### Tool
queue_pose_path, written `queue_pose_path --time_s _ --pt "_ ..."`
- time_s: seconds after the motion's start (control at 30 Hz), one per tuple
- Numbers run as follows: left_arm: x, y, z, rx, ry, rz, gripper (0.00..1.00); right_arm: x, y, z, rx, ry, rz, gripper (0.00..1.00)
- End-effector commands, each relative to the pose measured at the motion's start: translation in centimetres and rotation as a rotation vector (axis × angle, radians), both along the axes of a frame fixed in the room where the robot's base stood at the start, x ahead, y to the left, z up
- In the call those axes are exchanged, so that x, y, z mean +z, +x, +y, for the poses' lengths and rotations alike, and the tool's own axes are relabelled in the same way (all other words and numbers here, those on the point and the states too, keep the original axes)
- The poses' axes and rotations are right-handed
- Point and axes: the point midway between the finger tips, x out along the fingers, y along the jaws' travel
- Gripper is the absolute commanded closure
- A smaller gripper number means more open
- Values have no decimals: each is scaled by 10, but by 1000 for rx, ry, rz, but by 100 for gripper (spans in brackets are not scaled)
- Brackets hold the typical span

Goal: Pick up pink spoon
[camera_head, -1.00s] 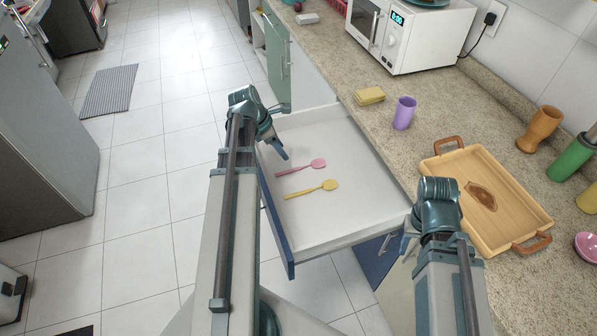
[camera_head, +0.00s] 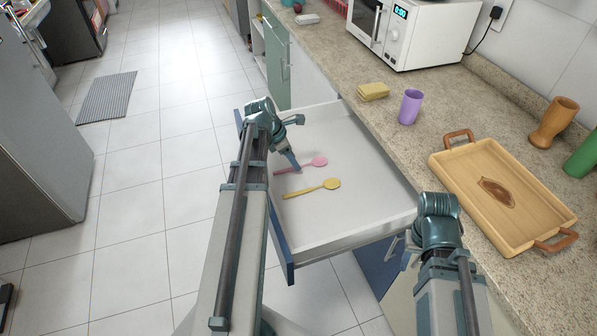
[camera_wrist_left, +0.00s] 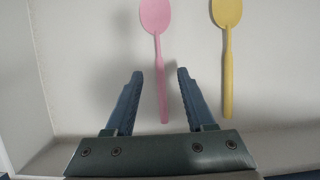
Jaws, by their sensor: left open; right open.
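The pink spoon (camera_head: 318,161) lies flat in the open white drawer (camera_head: 335,215), its bowl toward the right. It also shows in the left wrist view (camera_wrist_left: 156,18), with its handle running down between the two fingers. A yellow spoon (camera_head: 330,184) lies beside it, nearer the drawer's front end in the head view, and to its right in the left wrist view (camera_wrist_left: 227,60). My left gripper (camera_head: 297,167) is open over the pink spoon's handle; in the left wrist view its fingers (camera_wrist_left: 160,72) stand apart on either side. My right gripper (camera_head: 408,262) is open and empty outside the drawer.
On the counter stand a purple cup (camera_head: 410,106), a yellow sponge (camera_head: 373,91), a wooden tray (camera_head: 455,165) and a white microwave (camera_head: 425,45). The drawer walls surround the spoons. The drawer floor right of the spoons is clear.

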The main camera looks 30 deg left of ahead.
Motion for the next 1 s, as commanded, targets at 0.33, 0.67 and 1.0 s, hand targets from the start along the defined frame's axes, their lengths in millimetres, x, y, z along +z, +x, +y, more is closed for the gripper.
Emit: queue_pose_path --time_s 0.33,0.67,1.0 --pt "-21 7 -6 -1 0 0 45 -21 0 0 0 0 0 54" --pt "-22 7 -6 -1 0 0 45 -22 0 0 0 0 0 54" --pt "-24 7 -6 -1 0 0 74 -24 0 0 0 0 0 54"
